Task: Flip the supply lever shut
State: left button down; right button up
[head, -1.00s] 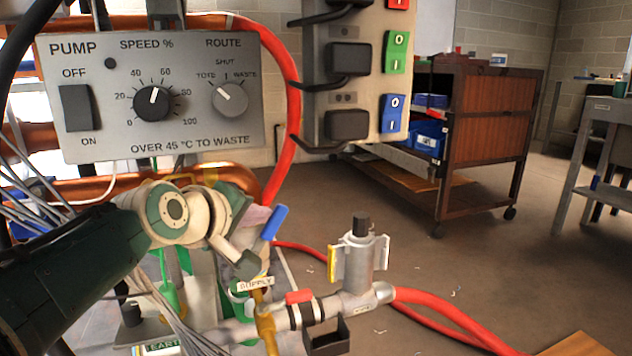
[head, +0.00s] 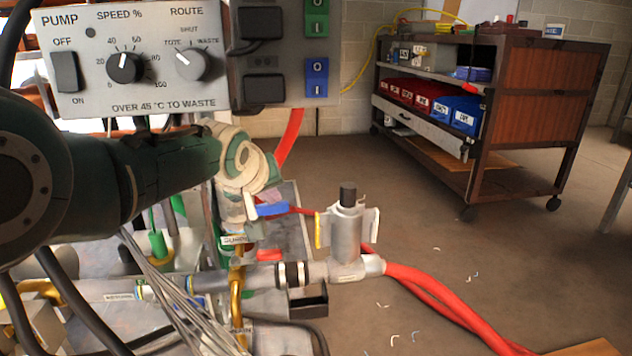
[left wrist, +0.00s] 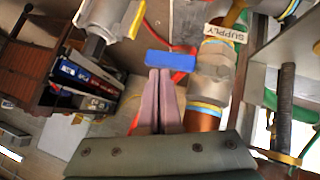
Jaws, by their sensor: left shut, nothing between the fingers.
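The blue supply lever (head: 272,209) sticks out to the right above the pipework in the head view, lying nearly level. The SUPPLY tag (head: 235,240) hangs just below and left of it. In the left wrist view the blue lever (left wrist: 170,61) lies across the tips of my left gripper (left wrist: 161,72). The fingers are together with nothing between them, and they touch the lever or are very close to it; I cannot tell which. In the head view my left gripper (head: 250,207) is beside the lever, its fingers largely hidden. My right gripper is out of view.
A silver valve body (head: 346,235) with a black cap stands right of the lever, with red hoses (head: 430,290) leaving it. A pump panel (head: 130,60) and switch box hang above. A brown cart (head: 520,120) stands behind. Loose grey cables run below my arm.

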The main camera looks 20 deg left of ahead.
pick_arm(q)
jog(key=shift+w+d+f+b, duration=0.2)
jog(key=shift+f+b, duration=0.1)
jog(key=shift+f, duration=0.1)
jog(key=shift+s+f, duration=0.15)
jog(key=shift+f, duration=0.05)
dwell(0.3)
jog(key=p+v, duration=1)
jog(key=p, duration=0.1)
jog(key=shift+r, duration=0.15)
